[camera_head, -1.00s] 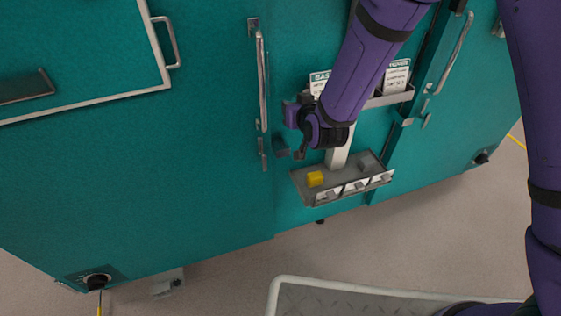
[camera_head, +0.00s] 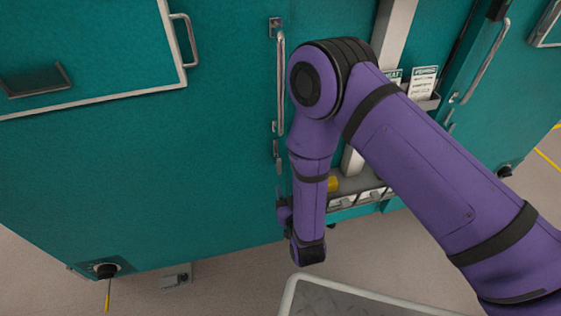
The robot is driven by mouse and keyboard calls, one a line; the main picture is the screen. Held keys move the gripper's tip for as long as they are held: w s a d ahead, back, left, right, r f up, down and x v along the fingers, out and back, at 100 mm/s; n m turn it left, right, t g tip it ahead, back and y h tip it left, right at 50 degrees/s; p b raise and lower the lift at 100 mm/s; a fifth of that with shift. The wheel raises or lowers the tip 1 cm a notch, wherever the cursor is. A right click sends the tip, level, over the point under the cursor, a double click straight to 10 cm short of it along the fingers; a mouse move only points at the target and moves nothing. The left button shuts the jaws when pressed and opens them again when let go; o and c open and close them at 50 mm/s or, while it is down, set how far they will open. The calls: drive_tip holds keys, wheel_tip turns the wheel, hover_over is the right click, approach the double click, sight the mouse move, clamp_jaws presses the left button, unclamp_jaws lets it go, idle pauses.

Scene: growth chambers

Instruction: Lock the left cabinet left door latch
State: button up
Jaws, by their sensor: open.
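The left cabinet's left door (camera_head: 150,165) is a large teal panel and looks closed. Its long vertical metal handle (camera_head: 281,85) runs near the right edge. A small metal latch (camera_head: 277,150) sits just below the handle, and its exact setting is too small to tell. My gripper (camera_head: 282,208) is below the latch, close in front of the door's lower right edge and apart from the latch. It looks open and empty, partly hidden by my wrist and forearm.
A shelf holding a yellow block (camera_head: 333,184) and small bins (camera_head: 370,196) is just right of my forearm, partly hidden. Sign cards (camera_head: 423,82) stand in a holder above. A grey platform with a pale rail (camera_head: 291,290) is at the bottom.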

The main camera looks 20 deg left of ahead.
sight(279, 166)
drive_tip(key=x, duration=1)
drive_tip(key=shift+w+a, duration=0.25)
drive_tip(key=shift+w, duration=0.05)
clamp_jaws()
